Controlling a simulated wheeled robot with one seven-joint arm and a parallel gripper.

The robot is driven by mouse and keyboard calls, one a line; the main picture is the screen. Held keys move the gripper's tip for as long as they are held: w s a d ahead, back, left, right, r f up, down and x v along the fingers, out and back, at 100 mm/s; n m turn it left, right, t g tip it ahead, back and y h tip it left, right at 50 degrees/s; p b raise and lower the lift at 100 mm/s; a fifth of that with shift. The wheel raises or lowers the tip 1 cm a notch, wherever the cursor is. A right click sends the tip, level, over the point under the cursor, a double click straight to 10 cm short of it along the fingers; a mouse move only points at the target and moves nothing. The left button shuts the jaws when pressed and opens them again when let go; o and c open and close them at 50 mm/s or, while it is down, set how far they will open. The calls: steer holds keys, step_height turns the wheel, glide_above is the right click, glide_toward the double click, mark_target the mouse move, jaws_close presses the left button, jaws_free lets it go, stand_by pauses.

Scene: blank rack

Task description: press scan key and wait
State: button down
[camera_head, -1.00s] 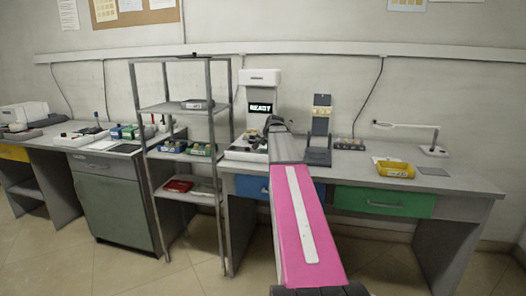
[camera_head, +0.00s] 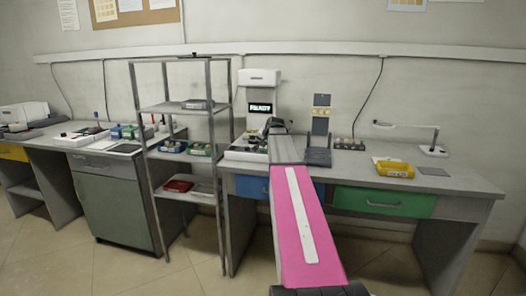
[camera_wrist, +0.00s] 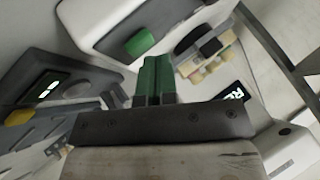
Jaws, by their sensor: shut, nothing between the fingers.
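The scanner (camera_head: 260,78) is a white upright device with a lit display (camera_head: 260,108). Its lettering is smeared in the head view. A green key (camera_wrist: 140,43) sits on a white housing (camera_wrist: 100,18) in the wrist view. My gripper (camera_wrist: 153,62) is shut and empty, its green fingertips just below the green key in the picture. I cannot tell whether they touch it. In the head view my gripper (camera_head: 273,124) is at the scanner's front, largely hidden by my arm.
A dark stand (camera_head: 320,130) is right of the scanner, beside a small tray of parts (camera_head: 349,144). A yellow bin (camera_head: 395,169) and a lamp (camera_head: 432,150) are further right. A metal rack (camera_head: 183,107) stands close on the left.

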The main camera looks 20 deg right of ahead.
steer(key=shift+f, duration=0.4)
stand_by(0.4)
steer(key=shift+r, duration=0.85)
steer(key=shift+r, duration=0.1)
steer(key=shift+r, duration=2.45)
